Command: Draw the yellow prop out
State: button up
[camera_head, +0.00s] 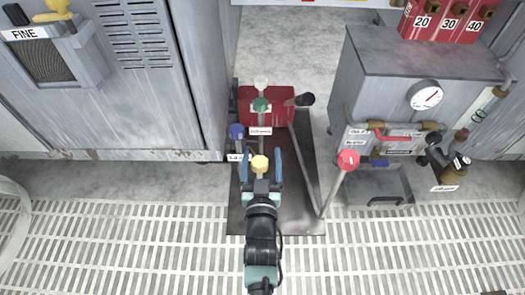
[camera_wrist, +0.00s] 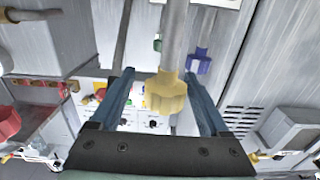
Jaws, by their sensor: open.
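The yellow prop is a grey rod with a ribbed yellow knob (camera_head: 260,164); the knob also shows large in the wrist view (camera_wrist: 165,95), with its rod running up out of the picture. My gripper (camera_head: 263,156) is open, with a blue finger on each side of the knob. In the wrist view the fingers (camera_wrist: 160,76) stand apart to the left and right of the knob, with gaps visible. I cannot tell the exact depth of the knob between them.
A blue knob (camera_head: 236,131), a green knob (camera_head: 260,104) and a pale knob (camera_head: 261,83) stand close beyond, near a red block (camera_head: 284,113). A red-ended lever (camera_head: 348,160) rises on the right. Grey cabinets (camera_head: 135,75) flank the dark base plate (camera_head: 285,222). Grating floor lies in front.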

jog(key=s+p, duration=0.5)
jog(key=s, duration=0.6)
jog(key=shift+s, duration=0.4)
